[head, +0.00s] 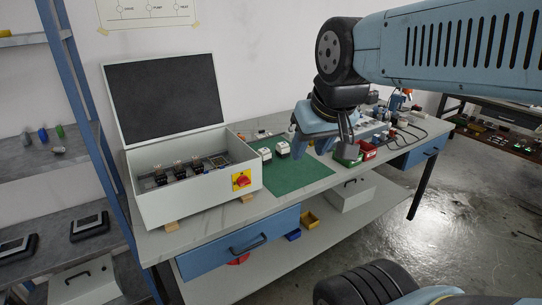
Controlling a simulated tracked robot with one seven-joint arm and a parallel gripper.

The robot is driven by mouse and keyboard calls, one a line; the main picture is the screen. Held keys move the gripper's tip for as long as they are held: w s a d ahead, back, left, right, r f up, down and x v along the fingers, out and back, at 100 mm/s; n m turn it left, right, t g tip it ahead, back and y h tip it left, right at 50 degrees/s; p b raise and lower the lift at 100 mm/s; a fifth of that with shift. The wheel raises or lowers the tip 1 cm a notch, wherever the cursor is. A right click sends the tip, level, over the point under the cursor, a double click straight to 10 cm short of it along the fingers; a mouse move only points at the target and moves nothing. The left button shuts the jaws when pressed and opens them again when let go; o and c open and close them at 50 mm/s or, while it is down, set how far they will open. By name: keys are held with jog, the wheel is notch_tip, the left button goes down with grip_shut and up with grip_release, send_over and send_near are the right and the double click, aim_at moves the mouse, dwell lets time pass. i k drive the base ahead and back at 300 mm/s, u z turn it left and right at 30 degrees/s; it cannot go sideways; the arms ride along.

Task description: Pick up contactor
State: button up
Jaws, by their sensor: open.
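Two small white-and-dark blocks lie side by side on a green mat (300,180) on the workbench, a left block (265,154) and a right block (282,148). They look like contactors, but they are too small to tell for sure. My gripper (323,150) is open and points down above the right part of the mat. It is to the right of both blocks and apart from them, with nothing seen between its fingers. It hides part of the mat and bench behind it.
An open grey enclosure (190,207) with a raised lid (163,98), a red-and-yellow switch (242,180) and several mounted parts stands at the left. Red (368,151) and green (347,158) bins and cables sit right of my gripper. The front bench strip is clear.

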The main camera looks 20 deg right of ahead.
aim_at(265, 154)
jog(key=u, duration=0.15)
jog(key=i, duration=0.9)
jog(key=z, duration=0.1)
